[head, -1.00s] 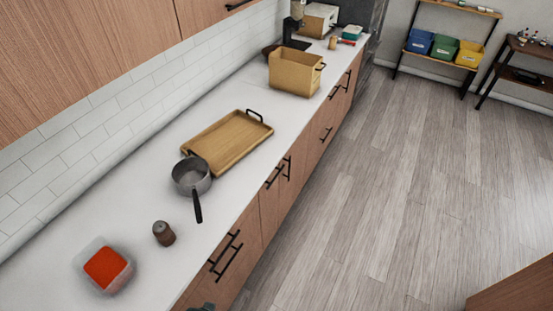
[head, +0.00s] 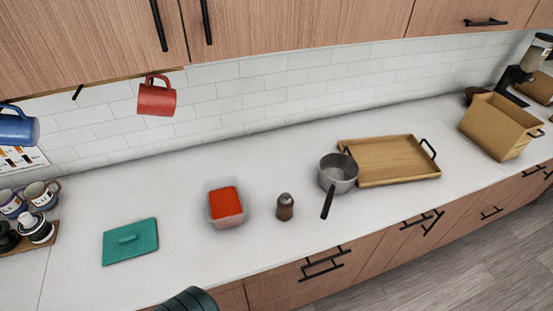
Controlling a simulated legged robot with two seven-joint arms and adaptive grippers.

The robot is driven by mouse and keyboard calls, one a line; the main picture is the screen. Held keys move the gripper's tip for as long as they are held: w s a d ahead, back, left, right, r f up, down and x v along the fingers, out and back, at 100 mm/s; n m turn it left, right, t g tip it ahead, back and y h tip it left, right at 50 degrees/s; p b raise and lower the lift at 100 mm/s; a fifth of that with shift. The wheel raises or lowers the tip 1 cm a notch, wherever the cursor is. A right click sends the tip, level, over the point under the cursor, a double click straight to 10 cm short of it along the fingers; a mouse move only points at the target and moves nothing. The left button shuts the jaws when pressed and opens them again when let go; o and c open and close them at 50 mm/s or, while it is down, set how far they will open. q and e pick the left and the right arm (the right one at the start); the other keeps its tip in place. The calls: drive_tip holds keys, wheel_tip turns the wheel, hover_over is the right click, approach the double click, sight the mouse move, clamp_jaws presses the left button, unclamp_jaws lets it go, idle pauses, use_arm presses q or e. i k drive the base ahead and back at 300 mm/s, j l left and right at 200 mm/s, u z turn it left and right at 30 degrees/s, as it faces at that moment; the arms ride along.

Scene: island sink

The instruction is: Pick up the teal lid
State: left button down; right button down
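The teal lid (head: 130,242) lies flat on the white counter at the lower left of the head view. Neither of my grippers can be made out in this view. A dark, ribbed, rounded shape (head: 188,301) shows at the bottom edge, to the right of the lid and apart from it in the picture. I cannot tell for certain what it is.
Right of the lid stand a clear container with red contents (head: 226,204), a brown shaker (head: 285,207), a grey saucepan (head: 337,173) and a wooden tray (head: 392,161). Mugs (head: 40,194) crowd the left end. A red mug (head: 156,97) hangs above. Counter around the lid is clear.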

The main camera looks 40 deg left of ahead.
sight(130, 240)
drive_tip(key=u, duration=2.95)
